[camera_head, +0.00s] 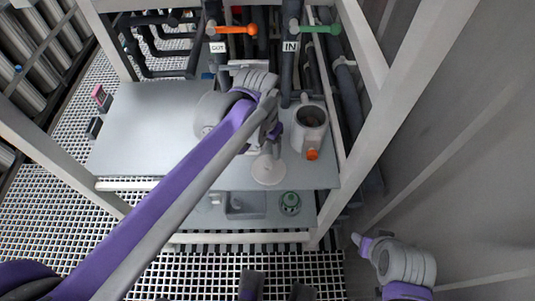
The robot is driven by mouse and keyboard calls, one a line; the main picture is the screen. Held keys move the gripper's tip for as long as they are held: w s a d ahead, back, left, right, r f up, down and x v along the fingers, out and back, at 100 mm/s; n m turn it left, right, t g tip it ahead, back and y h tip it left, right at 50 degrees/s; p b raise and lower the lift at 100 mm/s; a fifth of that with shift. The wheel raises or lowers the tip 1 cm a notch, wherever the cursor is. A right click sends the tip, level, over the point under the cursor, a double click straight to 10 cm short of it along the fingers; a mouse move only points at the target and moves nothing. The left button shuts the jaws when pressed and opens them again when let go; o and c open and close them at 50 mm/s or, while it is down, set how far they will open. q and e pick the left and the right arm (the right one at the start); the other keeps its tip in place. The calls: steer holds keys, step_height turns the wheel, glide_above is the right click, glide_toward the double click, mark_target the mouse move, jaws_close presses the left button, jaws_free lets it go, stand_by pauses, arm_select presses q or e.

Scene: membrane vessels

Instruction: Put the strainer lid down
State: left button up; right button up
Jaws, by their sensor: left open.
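The strainer lid (268,171) is a pale round disc with an upright stem. It appears to lie flat on the grey shelf (150,125), near its front edge and left of the strainer. My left gripper (268,138) is open just above the lid, by the top of its stem; my arm partly hides this spot, and I cannot tell if they touch. The strainer body (311,122) is a grey upright vessel with its top open and dark inside, and an orange cap low on its front. My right gripper (360,240) is off to the lower right, away from these; its jaws are unclear.
Pipes with an orange handle (236,30) and a green handle (320,29) stand behind the shelf. Pale frame posts (400,90) flank it. A lower shelf holds a grey tray (246,206) and a green round part (290,203). The shelf's left side is mostly clear.

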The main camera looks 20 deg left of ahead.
arm_select(q)
steer(key=s+a+f+n+t, duration=0.1)
steer(key=s+a+f, duration=0.2)
steer(key=s, duration=0.4)
steer(key=s+a+f+n+t, duration=0.2)
steer(key=s+a+f, duration=0.1)
steer(key=s, duration=0.4)
steer(key=shift+s+a+f+n+t, duration=0.2)
steer(key=shift+f+n+t, duration=0.1)
steer(key=shift+f, duration=0.4)
steer(key=shift+o, duration=0.2)
